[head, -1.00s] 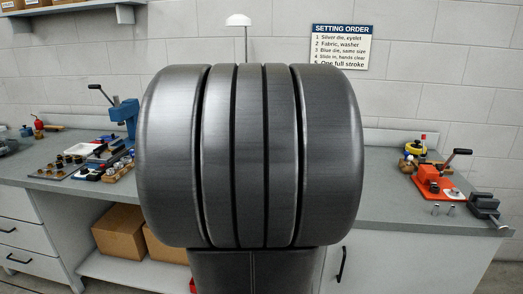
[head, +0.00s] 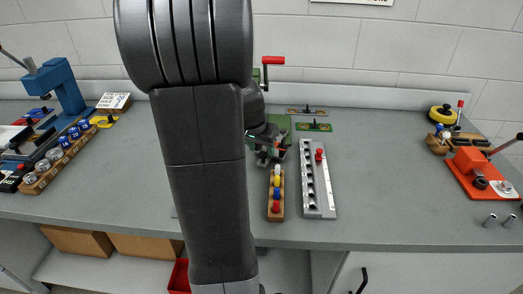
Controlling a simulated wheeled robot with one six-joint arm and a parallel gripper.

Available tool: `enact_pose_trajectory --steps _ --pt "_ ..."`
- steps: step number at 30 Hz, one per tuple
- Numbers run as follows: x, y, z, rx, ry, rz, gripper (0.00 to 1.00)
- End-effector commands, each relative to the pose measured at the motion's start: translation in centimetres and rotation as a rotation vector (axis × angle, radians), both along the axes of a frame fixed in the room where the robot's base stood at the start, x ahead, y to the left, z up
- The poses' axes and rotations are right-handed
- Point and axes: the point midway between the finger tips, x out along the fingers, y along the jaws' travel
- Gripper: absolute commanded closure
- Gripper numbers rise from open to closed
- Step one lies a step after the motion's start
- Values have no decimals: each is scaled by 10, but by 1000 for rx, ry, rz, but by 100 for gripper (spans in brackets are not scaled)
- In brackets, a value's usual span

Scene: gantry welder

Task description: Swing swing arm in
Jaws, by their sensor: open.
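A green machine (head: 284,123) with a red-handled crank (head: 272,61) stands at the back of the bench, mostly hidden behind my arm. I cannot make out the swing arm clearly. A small orange-red part (head: 280,146) shows right beside my gripper and may belong to it. My gripper (head: 266,160) is open, low in front of the green machine. Its fingertips are small and dark, and I cannot tell whether they touch anything.
A wooden block with coloured pegs (head: 276,195) and a grey rail with holes and a red knob (head: 318,180) lie just in front. A blue press (head: 58,88) stands left, an orange-red tool (head: 476,172) right. Bare bench lies between the rail and that tool.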

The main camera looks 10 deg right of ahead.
Motion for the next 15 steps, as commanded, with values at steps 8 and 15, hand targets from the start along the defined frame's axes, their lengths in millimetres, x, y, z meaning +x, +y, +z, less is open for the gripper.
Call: enact_pose_trajectory --steps 8,15 --pt "5 -4 -17 1 -1 0 53" --pt "6 -4 -17 1 -1 0 53"
